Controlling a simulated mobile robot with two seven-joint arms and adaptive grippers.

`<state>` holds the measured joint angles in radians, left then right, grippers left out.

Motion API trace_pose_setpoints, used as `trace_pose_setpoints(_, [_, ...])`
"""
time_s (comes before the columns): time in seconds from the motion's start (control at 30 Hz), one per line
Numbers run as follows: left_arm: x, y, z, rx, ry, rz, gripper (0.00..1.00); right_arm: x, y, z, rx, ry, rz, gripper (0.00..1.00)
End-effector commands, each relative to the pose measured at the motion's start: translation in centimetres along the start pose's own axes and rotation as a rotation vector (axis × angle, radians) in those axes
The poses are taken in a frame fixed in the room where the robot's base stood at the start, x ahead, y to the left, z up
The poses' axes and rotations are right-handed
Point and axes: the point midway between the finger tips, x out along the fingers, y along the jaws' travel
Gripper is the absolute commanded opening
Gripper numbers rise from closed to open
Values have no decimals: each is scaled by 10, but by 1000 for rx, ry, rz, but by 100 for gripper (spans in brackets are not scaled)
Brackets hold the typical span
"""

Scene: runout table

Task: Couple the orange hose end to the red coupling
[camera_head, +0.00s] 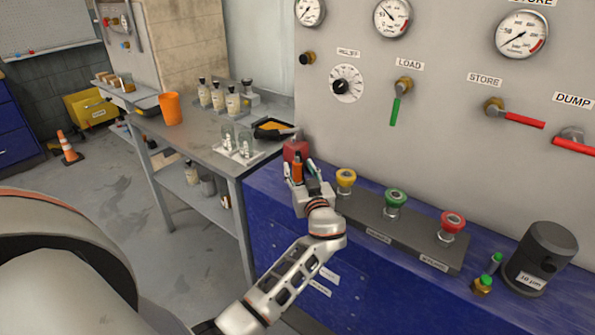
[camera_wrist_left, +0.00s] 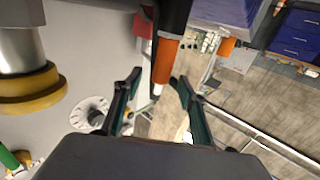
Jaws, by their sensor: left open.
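The orange hose end (camera_head: 297,170) stands roughly upright by a red block at the left end of the blue bench. In the left wrist view the orange hose end (camera_wrist_left: 166,62) has a dark part above it and a pale tip. My left gripper (camera_head: 301,169) is open, with the hose end between or just beyond its fingers (camera_wrist_left: 158,78); I see no clear contact. The red coupling (camera_head: 452,221) sits at the right end of the dark strip, to the right of the gripper, with nothing on it. My right gripper is not in view.
A yellow coupling (camera_head: 346,178) and a green coupling (camera_head: 395,198) stand between my gripper and the red one. The red block (camera_head: 295,150) is behind the hose end. A dark cylinder (camera_head: 542,256) stands at the right. The gauge panel (camera_head: 440,130) rises behind.

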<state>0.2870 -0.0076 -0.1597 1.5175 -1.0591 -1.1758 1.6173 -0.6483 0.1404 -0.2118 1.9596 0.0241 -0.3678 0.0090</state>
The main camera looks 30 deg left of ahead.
Motion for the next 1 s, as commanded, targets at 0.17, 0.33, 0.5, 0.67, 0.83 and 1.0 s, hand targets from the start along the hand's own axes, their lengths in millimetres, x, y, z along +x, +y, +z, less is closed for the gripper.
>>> trace_pose_setpoints(0.17, [25, 0, -3, 4, 2, 0, 41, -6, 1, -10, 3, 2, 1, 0])
trace_pose_setpoints(0.33, [32, 0, 0, 1, -1, 1, 41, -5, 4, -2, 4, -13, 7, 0])
trace_pose_setpoints(0.5, [32, 0, 0, 1, -1, 1, 41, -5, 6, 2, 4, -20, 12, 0])
trace_pose_setpoints(0.67, [32, 0, 0, 1, -1, 1, 0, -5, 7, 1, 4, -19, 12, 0])
trace_pose_setpoints(0.83, [32, 0, -1, 0, 1, 1, 0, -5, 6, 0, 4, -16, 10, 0])
trace_pose_setpoints(1.0, [32, 0, -2, 0, 1, 1, 0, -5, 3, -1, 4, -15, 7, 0])
